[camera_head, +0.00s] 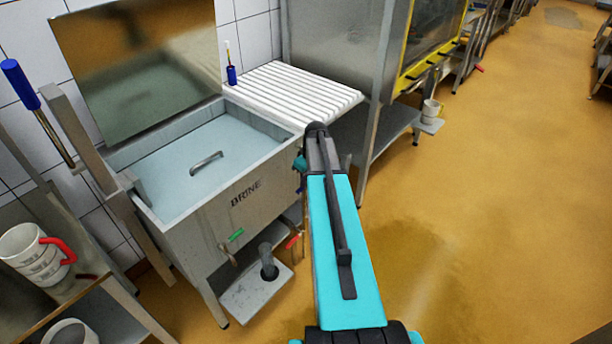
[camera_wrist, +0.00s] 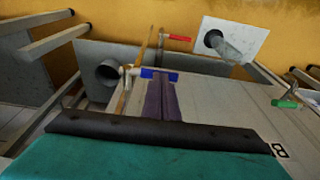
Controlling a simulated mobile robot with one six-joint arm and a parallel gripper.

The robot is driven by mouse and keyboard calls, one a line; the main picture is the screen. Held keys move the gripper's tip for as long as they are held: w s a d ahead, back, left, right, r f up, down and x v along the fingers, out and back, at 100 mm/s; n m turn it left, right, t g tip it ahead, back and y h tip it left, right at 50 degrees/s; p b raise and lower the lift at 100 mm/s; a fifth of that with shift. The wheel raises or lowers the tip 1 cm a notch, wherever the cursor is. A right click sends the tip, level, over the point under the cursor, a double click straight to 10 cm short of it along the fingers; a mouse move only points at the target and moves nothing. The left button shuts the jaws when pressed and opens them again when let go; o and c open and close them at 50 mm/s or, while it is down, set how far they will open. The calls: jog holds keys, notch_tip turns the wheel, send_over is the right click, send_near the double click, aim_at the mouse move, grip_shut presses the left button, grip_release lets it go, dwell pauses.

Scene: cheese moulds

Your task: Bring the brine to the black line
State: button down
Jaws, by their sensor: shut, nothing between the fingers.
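The brine tank (camera_head: 262,207) is a steel box marked BRINE, with pale blue brine (camera_head: 185,165) inside. I cannot make out the black line. A lever-like handle (camera_head: 206,163) shows within the tank. A green-handled valve (camera_head: 236,236) and a red-handled valve (camera_head: 293,242) sit low on it; the wrist view also shows the green handle (camera_wrist: 287,102) and red handle (camera_wrist: 176,38). A blue handle (camera_wrist: 147,73) is in the wrist view. My gripper (camera_wrist: 160,84) is shut and empty, its fingertips overlapping the blue handle; contact cannot be told. My arm hides the tank's right side.
A ribbed white drainboard (camera_head: 285,92) adjoins the tank. A dark pipe stands on a low grey plate (camera_head: 250,303) below. The ochre floor (camera_head: 480,200) is clear to the right.

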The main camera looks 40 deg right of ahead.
jog(key=shift+f, duration=0.3)
jog(key=shift+s+d, duration=0.1)
dwell(0.3)
jog(key=shift+f, duration=0.1)
